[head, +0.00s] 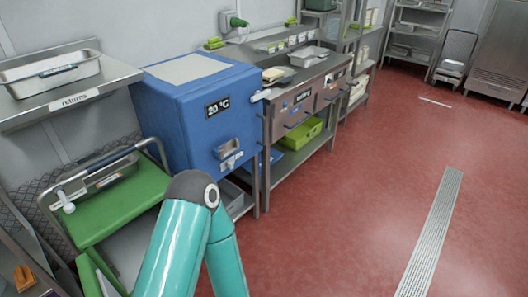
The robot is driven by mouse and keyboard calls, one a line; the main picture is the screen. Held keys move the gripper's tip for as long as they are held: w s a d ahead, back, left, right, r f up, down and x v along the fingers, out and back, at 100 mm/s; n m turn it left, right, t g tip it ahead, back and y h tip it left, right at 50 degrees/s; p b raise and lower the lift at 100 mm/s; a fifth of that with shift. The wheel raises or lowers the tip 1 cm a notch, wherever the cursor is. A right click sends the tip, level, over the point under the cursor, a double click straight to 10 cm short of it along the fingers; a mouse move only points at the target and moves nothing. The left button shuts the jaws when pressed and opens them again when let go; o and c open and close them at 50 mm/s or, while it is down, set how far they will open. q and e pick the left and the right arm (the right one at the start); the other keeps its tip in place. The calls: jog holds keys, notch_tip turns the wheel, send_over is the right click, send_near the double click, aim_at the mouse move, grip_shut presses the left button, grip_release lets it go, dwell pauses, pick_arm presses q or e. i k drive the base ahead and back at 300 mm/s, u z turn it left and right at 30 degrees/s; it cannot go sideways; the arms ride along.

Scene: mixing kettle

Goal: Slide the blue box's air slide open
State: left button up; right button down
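The blue box (182,115) stands at the left, between the green cart and the steel counter, with a "20 °C" label on its front. A small metal fitting (228,148) sits low on the right part of its front face, with a pale piece just below it. It looks like the air slide, but it is too small to tell how far open it is. A teal arm of mine rises from the bottom edge in front of the box, its grey joint just below the fitting and apart from it in the picture. Neither gripper shows.
A green cart (125,208) with a metal pan (110,172) stands left of the box. A steel "returns" shelf (120,72) is above it. The steel counter (325,66) runs to the right of the box. The red floor (350,190) at right is clear, with a drain grate (432,232).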

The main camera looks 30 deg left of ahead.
aim_at(229, 163)
jog(key=u, duration=0.25)
jog(key=i, duration=1.2)
jog(key=u, duration=1.25)
jog(key=i, duration=0.6)
jog(key=u, duration=0.35)
jog(key=k, duration=0.9)
jog(key=u, duration=0.2)
jog(key=i, duration=0.85)
jog(key=z, duration=0.1)
